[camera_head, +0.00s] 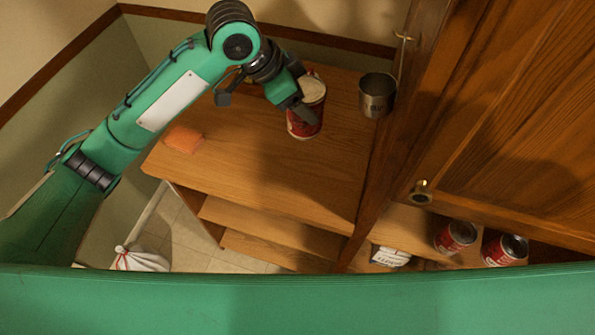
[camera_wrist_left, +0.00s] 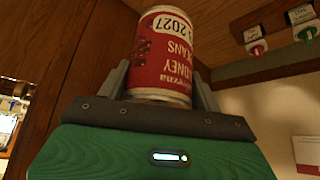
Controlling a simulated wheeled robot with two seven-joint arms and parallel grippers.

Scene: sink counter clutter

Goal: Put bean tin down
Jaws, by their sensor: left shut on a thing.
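The bean tin (camera_head: 309,122) is red with a pale top and is in my left gripper (camera_head: 297,103), over the far part of the wooden counter (camera_head: 260,165) in the head view. In the left wrist view the bean tin (camera_wrist_left: 163,60) shows a red label with "KIDNEY BEANS" reading upside down, and a finger of my left gripper (camera_wrist_left: 162,92) stands on each side of it. The gripper is shut on the tin. Whether the tin's base touches the counter cannot be told. My right gripper is not in view.
A metal cup (camera_head: 377,96) is right of the tin, near the cabinet. An orange sponge (camera_head: 183,138) lies at the counter's left. The middle of the counter is bare. Two red tins (camera_head: 455,237) (camera_head: 505,250) sit lower right. A wooden door (camera_head: 520,120) fills the upper right.

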